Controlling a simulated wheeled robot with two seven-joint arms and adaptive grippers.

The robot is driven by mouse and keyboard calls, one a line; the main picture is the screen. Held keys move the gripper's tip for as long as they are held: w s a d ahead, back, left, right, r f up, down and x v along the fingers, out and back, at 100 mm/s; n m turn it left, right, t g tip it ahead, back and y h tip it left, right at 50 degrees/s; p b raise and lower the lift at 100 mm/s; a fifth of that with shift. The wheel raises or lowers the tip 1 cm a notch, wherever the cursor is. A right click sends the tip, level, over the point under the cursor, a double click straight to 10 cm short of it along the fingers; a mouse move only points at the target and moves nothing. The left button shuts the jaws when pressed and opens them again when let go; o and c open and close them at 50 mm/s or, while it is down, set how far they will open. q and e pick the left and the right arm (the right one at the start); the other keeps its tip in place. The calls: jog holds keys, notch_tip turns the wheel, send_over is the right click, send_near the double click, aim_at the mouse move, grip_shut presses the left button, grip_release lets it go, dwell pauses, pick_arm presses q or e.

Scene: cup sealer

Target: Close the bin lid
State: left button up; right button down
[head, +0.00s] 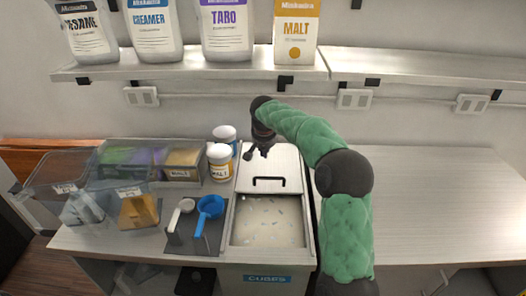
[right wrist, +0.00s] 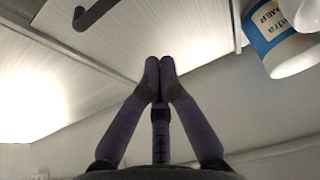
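The bin (head: 265,267), labelled CUBES, is set in the counter. Its front part is open and shows pale contents with small bluish pieces. The metal lid (head: 285,160) covers the rear part, with a dark handle (head: 269,180) near its front edge. My right gripper (head: 255,155) is above the lid's rear left area, behind the handle and apart from it. In the right wrist view its two fingers (right wrist: 160,80) meet at the tips with nothing visible between them. My left gripper is not in view.
Two MALT jars (head: 220,163) stand left of the lid. A blue scoop (head: 208,208) and a white scoop lie left of the bin, beside clear containers (head: 125,170). The counter on the right (head: 440,200) is clear. A shelf (head: 200,70) with bags runs above.

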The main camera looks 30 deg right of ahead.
jog(key=b, duration=0.1)
send_over(264, 181)
jog(key=w+d, duration=0.2)
jog(key=w, duration=0.1)
notch_tip(264, 181, down, 6)
jog(key=shift+w, duration=0.1)
jog(key=shift+s+a+b, duration=0.35)
jog(key=shift+s+a, duration=0.05)
jog(key=shift+s, duration=0.2)
jog(key=shift+s+a+b, duration=0.35)
jog(key=shift+s, duration=0.2)
jog(key=shift+s+a+f, duration=0.15)
jog(key=shift+s+a, duration=0.15)
jog(key=shift+s, duration=0.15)
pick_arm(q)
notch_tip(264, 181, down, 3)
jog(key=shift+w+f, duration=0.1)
pick_arm(e)
jog(key=shift+s, duration=0.1)
